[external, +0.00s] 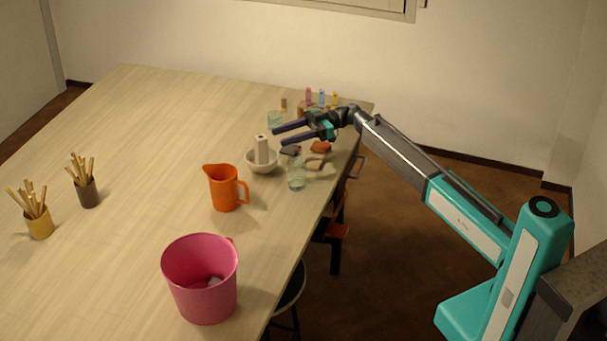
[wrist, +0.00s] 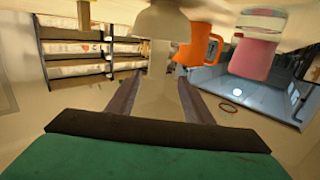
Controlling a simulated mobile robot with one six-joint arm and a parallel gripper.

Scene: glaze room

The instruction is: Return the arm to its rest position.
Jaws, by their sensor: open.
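My gripper (external: 278,137) reaches over the right side of the table in the external view. Its two dark fingers point left, spread apart, with nothing held between them. A white bowl (external: 262,167) with an upright pale pestle-like piece (external: 261,150) stands just beyond and below the fingertips. In the wrist view my gripper (wrist: 157,88) shows its fingers apart, with a pale object (wrist: 160,45) in line with the gap. I cannot tell from that view how far off it is. The arm is stretched out from its teal base links.
The table (external: 150,130) also bears an orange jug (external: 224,188), a pink bucket (external: 200,285), a clear glass (external: 297,173) and a rack of coloured vials (external: 320,101). Two stick-filled cups, yellow (external: 39,222) and dark (external: 88,193), stand at left. Open floor lies right of the table.

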